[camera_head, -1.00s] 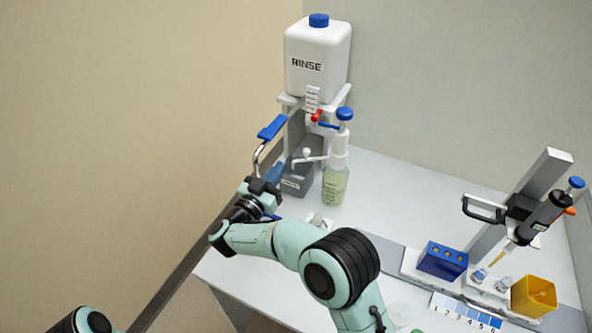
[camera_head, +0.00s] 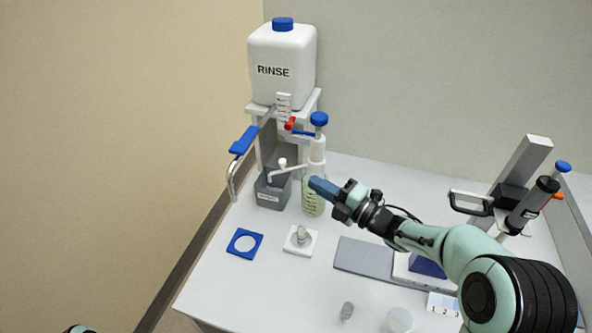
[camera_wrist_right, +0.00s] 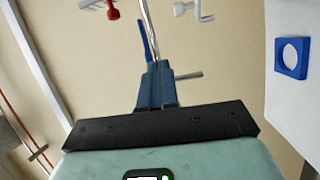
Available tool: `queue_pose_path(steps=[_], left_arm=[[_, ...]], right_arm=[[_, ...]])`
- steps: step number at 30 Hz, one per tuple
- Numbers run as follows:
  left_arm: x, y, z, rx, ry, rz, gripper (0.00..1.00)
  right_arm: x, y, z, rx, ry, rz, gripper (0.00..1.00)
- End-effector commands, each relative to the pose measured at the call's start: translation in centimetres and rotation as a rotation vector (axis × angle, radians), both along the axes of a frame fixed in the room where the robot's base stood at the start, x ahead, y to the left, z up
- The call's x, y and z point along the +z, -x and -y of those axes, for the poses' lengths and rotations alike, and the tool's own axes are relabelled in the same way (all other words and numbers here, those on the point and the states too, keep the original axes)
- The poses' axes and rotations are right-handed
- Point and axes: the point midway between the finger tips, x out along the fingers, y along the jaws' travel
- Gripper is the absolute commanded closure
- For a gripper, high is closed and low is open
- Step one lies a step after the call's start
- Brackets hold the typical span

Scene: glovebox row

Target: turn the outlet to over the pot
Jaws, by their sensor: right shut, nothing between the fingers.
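A curved chrome outlet pipe (camera_head: 232,182) with a blue grip (camera_head: 244,140) reaches out to the left of the rinse stand; its lower end hangs left of the grey pot (camera_head: 268,196), not over it. The pipe also shows in the wrist view (camera_wrist_right: 150,30), beyond my fingertips. A white spout (camera_head: 288,171) on the pump bottle points left towards the grey pot. My right gripper (camera_head: 322,188) is shut and empty, in front of the pump bottle (camera_head: 313,200) in the picture; I cannot tell the exact gap.
The white RINSE tank (camera_head: 283,55) stands above, with a red tap (camera_head: 290,123). A blue square with a hole (camera_head: 244,243) and a white plate (camera_head: 300,247) with a small glass piece lie in front. A pipette stand (camera_head: 520,170) is at right.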

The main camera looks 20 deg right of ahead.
Motion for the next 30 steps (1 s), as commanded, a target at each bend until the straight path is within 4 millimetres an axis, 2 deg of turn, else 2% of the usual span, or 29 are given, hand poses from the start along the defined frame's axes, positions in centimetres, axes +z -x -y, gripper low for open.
queue_pose_path(steps=[4, 8, 13, 23, 30], left_arm=[[-0.2, 0.1, 0.0, 0.0, 0.0, -0.001, 0.52], [-0.1, 0.0, 0.0, 0.0, 0.0, 0.0, 0.52], [0.2, 0.0, 0.0, 0.0, 0.0, 0.0, 0.52], [1.1, -0.3, 0.0, 0.0, 0.0, 0.003, 0.52], [1.8, -0.5, 0.0, 0.0, 0.0, 0.006, 0.52]], right_arm=[[-2.0, 1.9, 1.1, 0.032, 0.094, -0.045, 1.0], [-2.4, 1.8, 0.8, 0.041, 0.113, -0.055, 1.0], [-2.4, -0.2, -1.0, 0.046, 0.113, -0.053, 1.0], [-2.7, -5.9, -5.4, 0.045, 0.113, -0.053, 1.0], [-2.9, -8.9, -4.6, 0.04, 0.113, -0.052, 1.0]])
